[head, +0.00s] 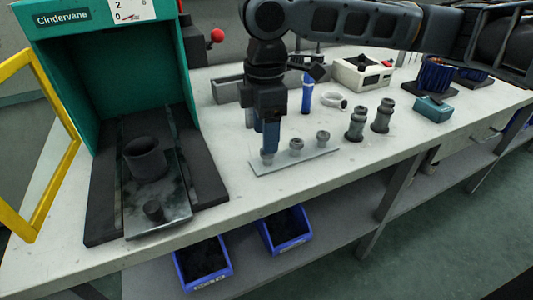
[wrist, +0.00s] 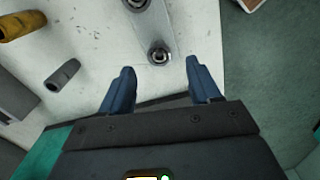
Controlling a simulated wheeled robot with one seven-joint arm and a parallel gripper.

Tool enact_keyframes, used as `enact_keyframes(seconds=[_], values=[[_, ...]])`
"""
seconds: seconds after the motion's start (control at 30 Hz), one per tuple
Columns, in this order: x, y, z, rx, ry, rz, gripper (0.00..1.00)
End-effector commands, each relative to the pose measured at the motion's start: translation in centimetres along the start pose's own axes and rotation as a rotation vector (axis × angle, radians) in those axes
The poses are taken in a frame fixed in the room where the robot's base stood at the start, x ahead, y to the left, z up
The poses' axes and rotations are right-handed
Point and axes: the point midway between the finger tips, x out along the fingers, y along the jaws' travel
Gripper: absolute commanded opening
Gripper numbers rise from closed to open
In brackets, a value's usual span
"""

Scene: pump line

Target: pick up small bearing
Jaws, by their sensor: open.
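A pale flat plate (head: 310,158) on the bench carries small grey round metal parts in a row. Two of them, a middle part (head: 296,146) and a right part (head: 322,138), show clear of my gripper in the head view. My gripper (head: 268,150) points down over the left end of the plate, where a third part is mostly hidden. In the wrist view, a small bearing (wrist: 160,55) with a dark centre sits at the end of the plate (wrist: 150,30). My open gripper (wrist: 159,65) has one blue finger to each side of it, with nothing held.
A teal machine (head: 105,70) with a yellow door frame (head: 55,90) and a dark cup (head: 145,158) stands at left. Two taller grey parts (head: 357,122) (head: 382,114) stand right of the plate. Blue bins (head: 285,230) sit on the shelf below.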

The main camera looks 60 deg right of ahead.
Motion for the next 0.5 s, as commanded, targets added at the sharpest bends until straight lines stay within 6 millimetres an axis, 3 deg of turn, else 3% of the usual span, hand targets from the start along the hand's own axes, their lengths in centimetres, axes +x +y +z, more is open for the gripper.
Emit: enact_keyframes(seconds=[0.2, 0.5], values=[[2.9, 0.0, 0.0, 0.001, 0.000, 0.000, 0.62], [3.2, 0.0, 0.0, 0.001, 0.001, 0.001, 0.62]])
